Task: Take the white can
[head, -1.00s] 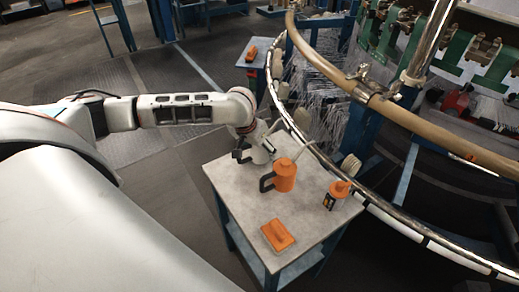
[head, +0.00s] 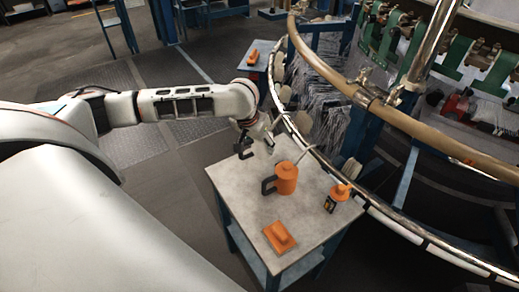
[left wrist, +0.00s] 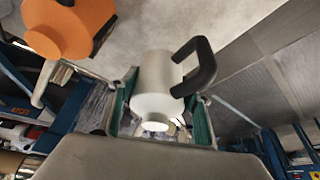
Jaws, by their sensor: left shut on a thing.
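The white can (left wrist: 155,85), with a black handle, a small white cap and a body that looks round, sits between the green-lined fingers of my left gripper in the left wrist view. In the head view my left gripper (head: 260,135) is shut on it over the far left corner of the grey tabletop. There the can is largely hidden by the gripper, and its black handle (head: 243,149) sticks out to the left. It appears held a little above the table. My right gripper is not in view.
The loom's curved rail (head: 398,212) passes close along the table's right side. Floor at left is open.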

